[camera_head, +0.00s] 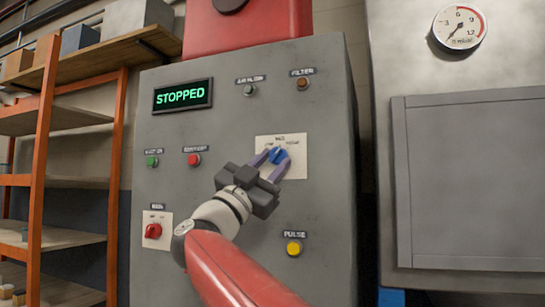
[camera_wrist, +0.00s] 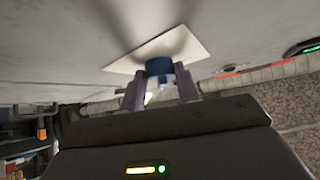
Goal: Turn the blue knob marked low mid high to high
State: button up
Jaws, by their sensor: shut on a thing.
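The blue knob (camera_head: 278,155) sits on a pale label plate (camera_head: 297,168) on the front of the grey control cabinet. My gripper (camera_head: 272,163) reaches it from below left, with one purple finger on each side of it, shut on it. In the wrist view the blue knob (camera_wrist: 159,67) is between the two fingertips (camera_wrist: 160,82), in front of the plate (camera_wrist: 190,47). The lettering on the plate is too small and partly covered, so I cannot tell which mark the knob points to.
A green display (camera_head: 182,96) reads STOPPED. Green (camera_head: 152,161), red (camera_head: 194,159) and yellow (camera_head: 294,248) buttons and a red knob (camera_head: 153,231) sit around the arm on the same panel. A gauge (camera_head: 459,27) and grey cabinet stand right; shelves (camera_head: 60,120) stand left.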

jog(key=shift+a+r+m+g+h+p, duration=0.15)
jog(key=shift+m+g+h+p, duration=0.2)
jog(key=shift+m+g, duration=0.45)
jog(key=shift+m, duration=0.5)
jog(key=o, duration=1)
jog(key=b+v, duration=0.2)
jog(key=v, duration=0.6)
jog(key=shift+w, duration=0.1)
